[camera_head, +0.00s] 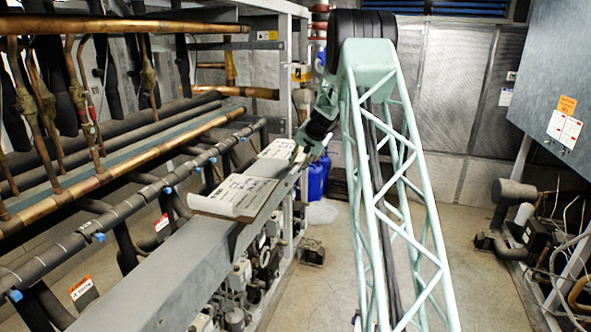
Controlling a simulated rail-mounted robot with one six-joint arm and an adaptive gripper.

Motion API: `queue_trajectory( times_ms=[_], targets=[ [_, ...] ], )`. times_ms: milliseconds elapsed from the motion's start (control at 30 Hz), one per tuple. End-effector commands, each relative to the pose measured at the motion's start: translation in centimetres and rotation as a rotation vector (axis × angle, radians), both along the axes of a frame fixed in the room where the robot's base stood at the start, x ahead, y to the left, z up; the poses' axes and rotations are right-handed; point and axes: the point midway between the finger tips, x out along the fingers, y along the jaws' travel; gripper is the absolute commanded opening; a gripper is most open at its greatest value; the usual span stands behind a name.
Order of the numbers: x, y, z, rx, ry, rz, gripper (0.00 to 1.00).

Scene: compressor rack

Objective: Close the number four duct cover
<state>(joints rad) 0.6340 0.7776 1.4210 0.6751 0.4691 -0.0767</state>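A long grey duct (146,289) runs along the front of the rack. A second pale cover (280,148) is farther along the duct. I cannot read a number on either, so I cannot tell which is number four. My gripper (304,151) is at the far end of the duct, beside the farther cover's right edge. It is small and dark there. Whether it touches the cover, and whether its fingers are open, I cannot tell.
Copper and black pipes (122,173) fill the rack at left. Compressor parts (254,283) sit below the duct. Blue containers (316,178) stand on the floor behind the gripper. A grey cabinet (549,60) and pipework (510,214) are at right. Floor at centre right is clear.

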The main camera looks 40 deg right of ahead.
Motion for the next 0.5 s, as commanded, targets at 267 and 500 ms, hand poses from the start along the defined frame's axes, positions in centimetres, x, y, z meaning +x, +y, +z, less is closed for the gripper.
queue_trajectory(
  times_ms=[267,500],
  targets=[
    [-1.8,0.3,2.7,0.0,-0.001,0.001,0.21],
    [-3.2,0.5,4.6,-0.001,0.0,0.001,0.21]
  ],
)
